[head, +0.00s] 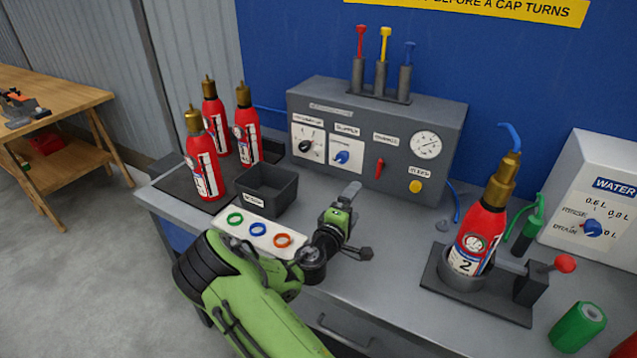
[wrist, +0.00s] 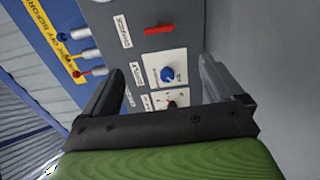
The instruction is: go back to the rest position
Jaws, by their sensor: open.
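My gripper (head: 358,222) is above the grey workbench (head: 390,268), in front of the control panel (head: 320,105). In the wrist view my gripper (wrist: 163,75) is open, with its two dark fingers apart and nothing between them. Past the fingers, the wrist view shows the panel face (wrist: 190,60) with a blue knob (wrist: 168,74) and a red switch (wrist: 158,30). My green arm reaches in from the bottom of the head view and hides part of the bench's front edge.
Red extinguishers (head: 206,165) stand at the bench's left. A dark bin (head: 267,190) and white ring tray (head: 240,222) are close to my arm. An extinguisher marked 2 (head: 478,235) leans in a holder (head: 437,283) at right, near a water box (head: 590,185).

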